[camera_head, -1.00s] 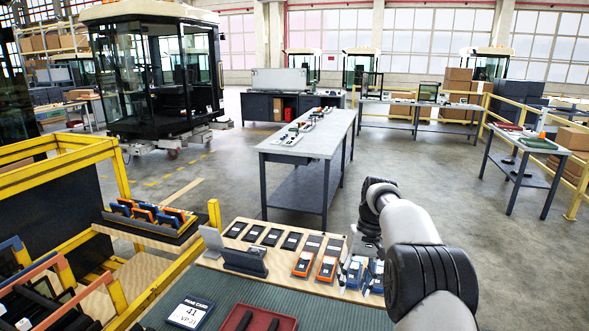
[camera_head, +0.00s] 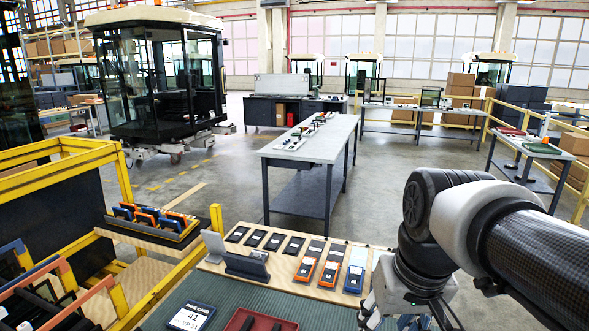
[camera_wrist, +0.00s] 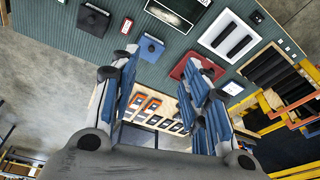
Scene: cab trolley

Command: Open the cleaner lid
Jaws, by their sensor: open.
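My gripper (camera_wrist: 162,66) is open and empty, its two blue-padded fingers spread wide in the wrist view. In the head view only part of it shows, at the bottom edge right of the device board. Two small knobbed boxes, a dark one (camera_wrist: 94,19) and a blue one (camera_wrist: 148,49), stand on the green mat (camera_wrist: 121,13) ahead of the fingers, apart from them. I cannot tell which is the cleaner or whether its lid is shut. A red tray or case (camera_wrist: 190,68) with a dark knobbed piece lies near the right finger.
A wooden board (camera_head: 217,268) carries dark, orange and blue handheld devices. A grey stand (camera_head: 245,266), a card marked 41 (camera_head: 191,316) and a white-framed slotted tray (camera_wrist: 208,39) are close by. A yellow-railed rack (camera_head: 118,301) borders the left.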

